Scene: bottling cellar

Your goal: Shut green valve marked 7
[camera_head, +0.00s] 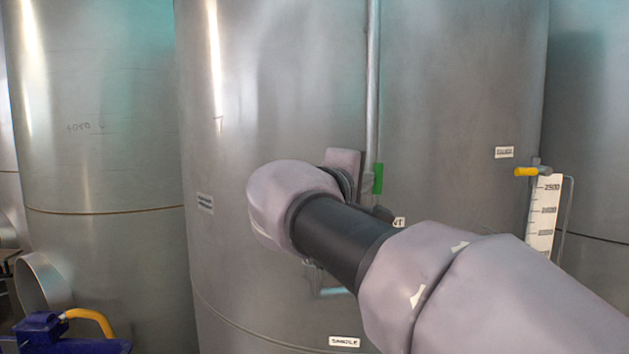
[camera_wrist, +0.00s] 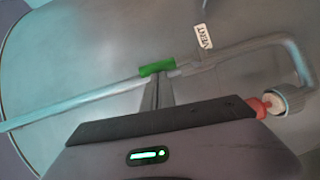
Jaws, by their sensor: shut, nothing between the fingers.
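A green valve handle (camera_head: 378,178) shows in the head view beside a vertical metal pipe (camera_head: 372,70) on the big steel tank. In the wrist view the green handle (camera_wrist: 157,67) lies along the pipe (camera_wrist: 70,105). A white tag (camera_wrist: 203,36) reading VENT is next to it; I see no 7. My gripper (camera_wrist: 160,82) is shut and empty, its fingertips right at the green handle; I cannot tell whether they touch. In the head view my arm hides the fingers and part of the valve.
Steel tanks (camera_head: 270,130) fill the background. At right are a yellow-handled valve (camera_head: 526,171) and a level scale (camera_head: 543,215). A SAMPLE label (camera_head: 344,342) is low on the middle tank. A blue machine (camera_head: 70,338) stands lower left. In the wrist view the pipe bends to a round grey fitting (camera_wrist: 288,100).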

